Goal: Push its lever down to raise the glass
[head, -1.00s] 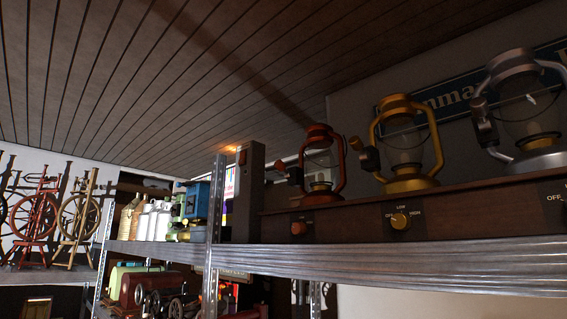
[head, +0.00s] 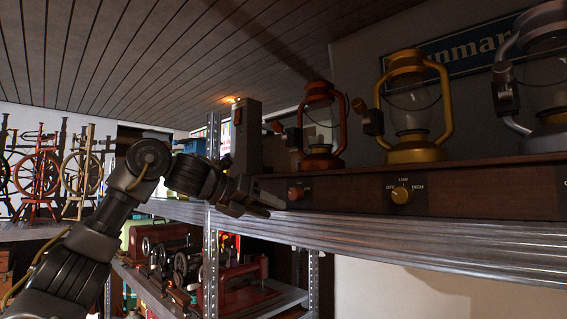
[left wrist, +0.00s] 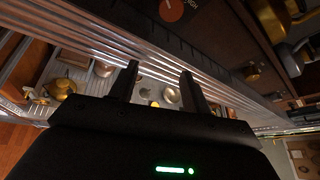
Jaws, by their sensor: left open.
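Three lanterns stand on the wooden box on the shelf in the head view: a red one (head: 319,128), a gold one (head: 410,108) and a silver one (head: 541,75) cut off at the right edge. Each has a clear glass in a wire frame and a dark-ended lever at its left side; the gold lantern's lever (head: 372,121) shows clearly. The frames do not show which lantern is meant. My left gripper (head: 266,201) is below and left of the red lantern, near the box's left end. In the left wrist view its fingers (left wrist: 160,82) are apart and empty.
The wooden box (head: 460,200) has an orange knob (head: 296,193) and a gold knob (head: 400,195) on its front. A metal shelf edge (head: 430,241) runs beneath it. A shelf post (head: 211,265) stands near my left forearm. Sewing machines (head: 240,288) sit on a lower shelf.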

